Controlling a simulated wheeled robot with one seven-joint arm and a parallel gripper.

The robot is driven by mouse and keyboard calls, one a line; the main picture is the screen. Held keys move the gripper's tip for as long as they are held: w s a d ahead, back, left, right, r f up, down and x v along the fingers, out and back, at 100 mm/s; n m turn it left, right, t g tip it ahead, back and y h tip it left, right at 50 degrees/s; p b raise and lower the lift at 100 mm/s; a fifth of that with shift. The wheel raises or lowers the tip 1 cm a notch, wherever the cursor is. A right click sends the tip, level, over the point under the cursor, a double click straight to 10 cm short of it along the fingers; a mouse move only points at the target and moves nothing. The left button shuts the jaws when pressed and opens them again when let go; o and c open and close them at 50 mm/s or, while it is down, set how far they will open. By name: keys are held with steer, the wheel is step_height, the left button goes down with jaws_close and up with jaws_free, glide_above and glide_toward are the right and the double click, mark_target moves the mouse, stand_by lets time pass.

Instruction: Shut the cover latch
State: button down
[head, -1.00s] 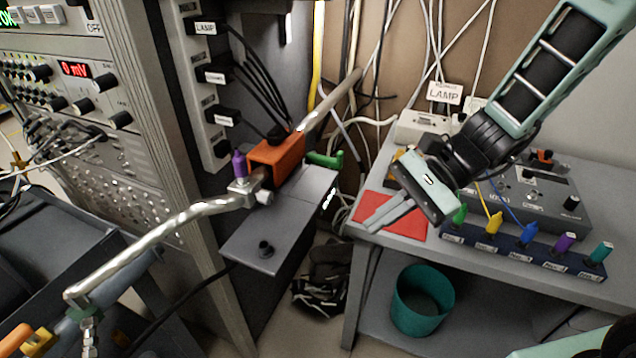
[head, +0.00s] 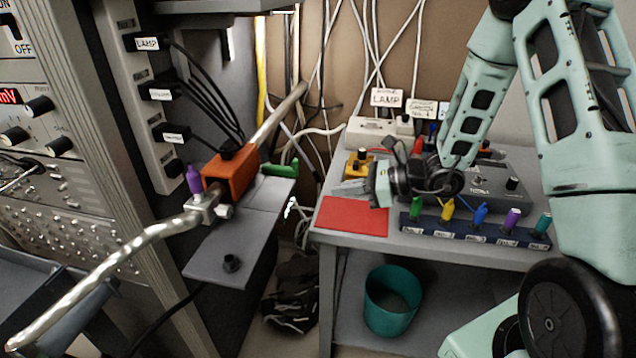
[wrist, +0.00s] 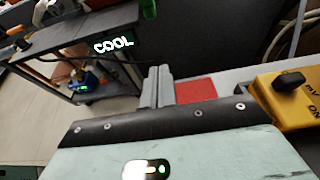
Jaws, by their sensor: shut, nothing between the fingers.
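My gripper (head: 350,187) is shut and empty above the grey table, just behind the red mat (head: 352,216), with its fingers pointing left. The wrist view shows the two grey fingers (wrist: 158,88) together, with part of the red mat (wrist: 196,90) beyond them. An orange housing (head: 231,172) sits around a metal pipe (head: 110,262) at left, above a grey shelf (head: 222,255). A purple knob (head: 194,178) stands on the pipe fitting and a green handle (head: 281,168) sticks out behind the housing. I cannot tell which part is the cover latch. My gripper is apart from all of these.
A blue strip (head: 470,232) with several coloured plugs lies at the table's front. A teal bin (head: 392,300) stands below. A gap separates table and shelf.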

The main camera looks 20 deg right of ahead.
mark_target(279, 166)
steer(key=w+a+p, duration=0.2)
steer(key=w+a, duration=0.3)
steer(key=a, duration=0.2)
steer(key=shift+w+a+r, duration=0.15)
steer(key=shift+a+r, duration=0.05)
steer(key=shift+r, duration=0.25)
